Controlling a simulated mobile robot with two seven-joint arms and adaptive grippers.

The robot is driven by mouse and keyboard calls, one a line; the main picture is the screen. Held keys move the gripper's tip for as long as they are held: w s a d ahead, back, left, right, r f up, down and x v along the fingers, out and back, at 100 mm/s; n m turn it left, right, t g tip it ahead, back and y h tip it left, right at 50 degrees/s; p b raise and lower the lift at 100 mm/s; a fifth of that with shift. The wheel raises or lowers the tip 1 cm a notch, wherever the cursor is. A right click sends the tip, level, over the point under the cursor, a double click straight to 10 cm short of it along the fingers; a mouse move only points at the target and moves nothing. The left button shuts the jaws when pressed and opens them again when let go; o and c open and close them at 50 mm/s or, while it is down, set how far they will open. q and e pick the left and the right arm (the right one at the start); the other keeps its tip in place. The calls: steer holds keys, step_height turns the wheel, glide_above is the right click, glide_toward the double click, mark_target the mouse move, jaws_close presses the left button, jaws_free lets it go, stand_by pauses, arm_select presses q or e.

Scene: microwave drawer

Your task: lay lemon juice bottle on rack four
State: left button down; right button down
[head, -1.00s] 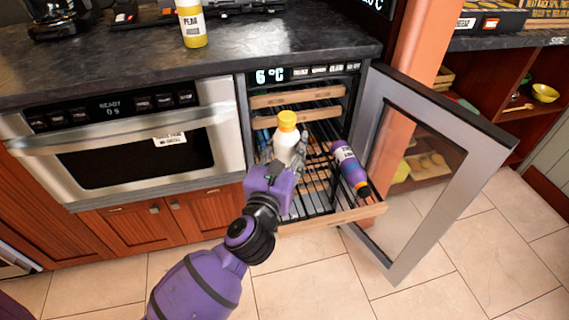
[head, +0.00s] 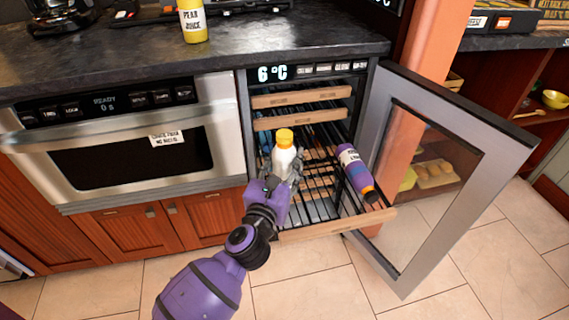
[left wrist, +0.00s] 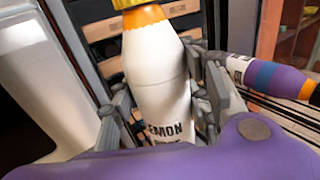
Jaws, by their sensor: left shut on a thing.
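My left gripper (head: 284,172) is shut on the lemon juice bottle (head: 284,155), a white bottle with a yellow-orange cap. The bottle is close to upright above the pulled-out lower rack (head: 340,224) of the cooler. In the left wrist view the bottle (left wrist: 160,85) stands between the fingers (left wrist: 163,110), with "EMON" readable on its label. A purple bottle (head: 354,172) lies on the same rack, to the right of the held bottle. I cannot tell whether the held bottle's base touches the rack. My right gripper does not show.
Upper racks (head: 301,97) are pushed in above. The cooler's glass door (head: 425,170) stands open on the right. An oven (head: 130,145) is on the left. A pear juice bottle (head: 193,22) stands on the dark counter (head: 240,45).

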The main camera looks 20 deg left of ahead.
arm_select(q)
steer(key=c, duration=0.9)
jaws_free()
steer(key=shift+f, duration=0.15)
steer(key=shift+c, duration=0.2)
steer(key=shift+r, duration=0.25)
steer(key=s+p, duration=0.1)
steer(key=s, duration=1.1)
steer(key=shift+d, duration=0.45)
